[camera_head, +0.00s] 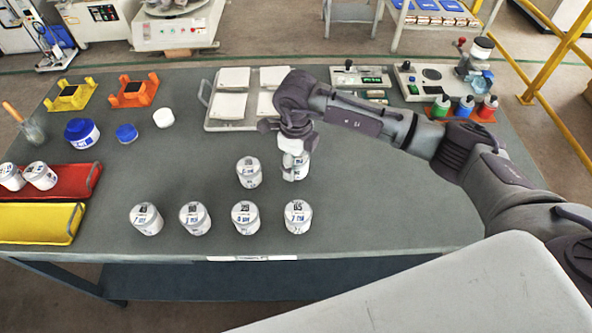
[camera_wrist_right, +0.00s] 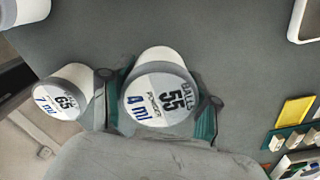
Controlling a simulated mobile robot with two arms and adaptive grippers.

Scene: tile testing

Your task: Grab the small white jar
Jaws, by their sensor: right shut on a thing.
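Several small white jars with printed labels stand on the grey table. My right gripper (camera_head: 294,150) points down and is shut on a white jar (camera_head: 297,168), partly hidden by the gripper in the head view. In the right wrist view, this jar (camera_wrist_right: 160,97) reads "55" and "4 ml" and sits between the two fingers of my gripper (camera_wrist_right: 157,102). A jar marked "65" (camera_wrist_right: 62,93) stands close beside one finger; it also shows in the front row (camera_head: 297,217). Another jar (camera_head: 249,172) stands left of the gripper. I cannot tell whether the held jar touches the table. My left gripper is not in view.
More jars stand in the front row (camera_head: 194,218). A white tray with tiles (camera_head: 215,120) lies behind the gripper. Red (camera_head: 85,190) and yellow (camera_head: 35,223) bins are at the left. Coloured bottles (camera_head: 464,107) are at the back right. The table's right front is clear.

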